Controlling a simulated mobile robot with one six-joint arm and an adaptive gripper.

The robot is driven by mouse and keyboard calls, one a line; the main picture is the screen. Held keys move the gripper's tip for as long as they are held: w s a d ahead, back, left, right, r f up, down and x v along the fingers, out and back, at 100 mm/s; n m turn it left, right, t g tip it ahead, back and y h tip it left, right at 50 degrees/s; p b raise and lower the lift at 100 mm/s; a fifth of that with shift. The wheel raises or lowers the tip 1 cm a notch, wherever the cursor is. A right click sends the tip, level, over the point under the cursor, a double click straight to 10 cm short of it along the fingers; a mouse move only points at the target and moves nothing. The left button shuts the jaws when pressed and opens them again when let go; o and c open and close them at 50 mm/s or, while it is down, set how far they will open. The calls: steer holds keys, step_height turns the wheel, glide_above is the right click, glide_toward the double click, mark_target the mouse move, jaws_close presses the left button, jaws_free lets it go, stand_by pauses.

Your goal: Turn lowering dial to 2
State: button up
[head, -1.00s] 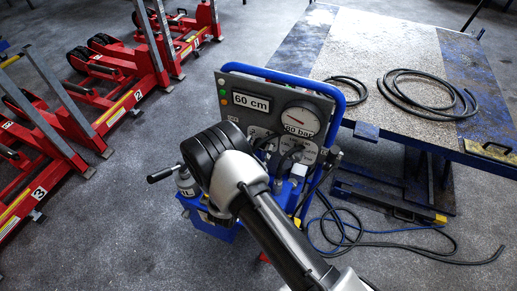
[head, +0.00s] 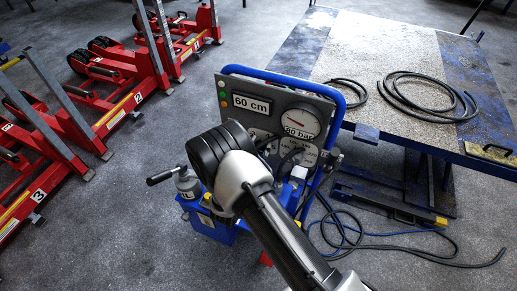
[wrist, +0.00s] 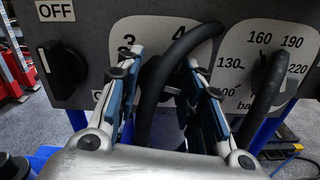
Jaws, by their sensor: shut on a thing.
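The lowering dial's white plate (wrist: 203,48) shows in the wrist view with the numbers 3 and 4 along its top. The rest of its scale is hidden. Its black knob (wrist: 151,76) sits between the fingers of my gripper (wrist: 163,66), which is shut on it. A black hose arches in front of the plate and passes between the fingers, so the knob's pointer setting cannot be read. In the head view my arm hides the gripper and the knob; the grey control panel (head: 240,121) stands behind it.
Left of the dial is a black switch (wrist: 68,72) marked OFF. Right is a pressure dial plate (wrist: 238,48) with another hose in front. In the head view, a blue-framed table (head: 400,60) holds coiled hoses at right, and red jacks (head: 130,100) stand at left.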

steer(key=shift+c, duration=0.9)
